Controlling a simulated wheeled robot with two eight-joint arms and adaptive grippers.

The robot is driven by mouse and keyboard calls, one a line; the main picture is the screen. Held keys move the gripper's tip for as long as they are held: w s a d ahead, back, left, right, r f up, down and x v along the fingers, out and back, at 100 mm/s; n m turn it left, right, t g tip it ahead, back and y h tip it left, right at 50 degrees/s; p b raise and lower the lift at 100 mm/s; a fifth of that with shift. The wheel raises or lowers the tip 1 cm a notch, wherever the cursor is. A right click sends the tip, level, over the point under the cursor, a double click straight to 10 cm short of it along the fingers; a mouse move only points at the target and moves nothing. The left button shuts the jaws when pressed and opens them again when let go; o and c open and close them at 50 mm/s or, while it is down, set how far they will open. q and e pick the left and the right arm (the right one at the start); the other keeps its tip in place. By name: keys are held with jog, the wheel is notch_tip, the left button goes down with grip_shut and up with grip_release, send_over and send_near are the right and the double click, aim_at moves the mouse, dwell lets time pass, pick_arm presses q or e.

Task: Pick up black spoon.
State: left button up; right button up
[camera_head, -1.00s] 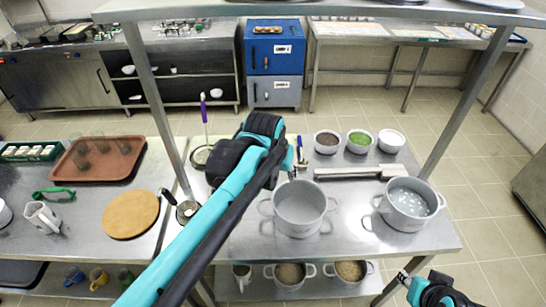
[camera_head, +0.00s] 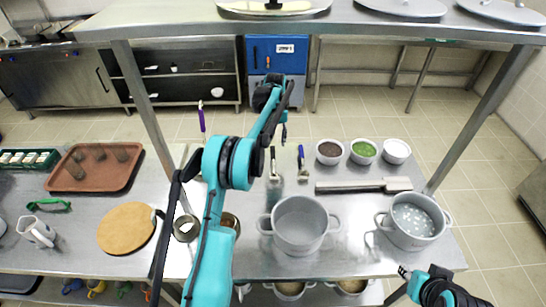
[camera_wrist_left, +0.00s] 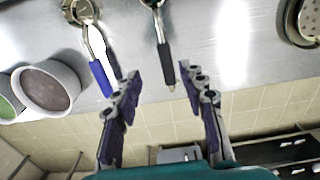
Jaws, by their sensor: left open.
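A black-handled spoon (camera_head: 273,163) lies on the steel table, left of a blue-handled utensil (camera_head: 302,163). In the left wrist view the black spoon (camera_wrist_left: 167,66) points its handle down between the fingers, its head cut off by the top edge. The blue-handled utensil (camera_wrist_left: 102,68) lies to its left. My left gripper (camera_head: 284,128) is beyond the handle ends in the head view. In the left wrist view my left gripper (camera_wrist_left: 160,80) is open, its fingers either side of the black handle; I see no contact. My right gripper (camera_head: 404,272) is low at right, its jaws unclear.
A grey pot (camera_head: 298,249) and a second pot (camera_head: 409,243) stand nearer the front. A brown-filled bowl (camera_head: 329,161), a green-filled bowl (camera_head: 363,160) and a white bowl (camera_head: 397,158) stand right. A long metal tool (camera_head: 362,186) lies below them. A steel shelf (camera_head: 400,30) spans overhead.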

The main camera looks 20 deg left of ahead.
aim_at(273, 155)
pick_arm(q)
jog(key=shift+w+a+f, duration=0.1)
jog(key=shift+a+f, duration=0.05)
jog(key=shift+f, duration=0.25)
notch_tip(273, 155, down, 3)
jog(key=shift+r+b, duration=0.1)
jog(key=shift+b, duration=0.3)
jog(key=f, duration=0.1)
jog(key=f+b, duration=0.1)
jog(key=f, duration=0.2)
jog(key=shift+s+a+f+b, duration=0.15)
jog(key=shift+s+a+b, duration=0.1)
jog(key=shift+s+b, duration=0.1)
jog(key=shift+w+f, duration=0.15)
jog(key=shift+f, duration=0.25)
jog(key=shift+r, duration=0.1)
jog(key=c, duration=0.3)
grip_shut()
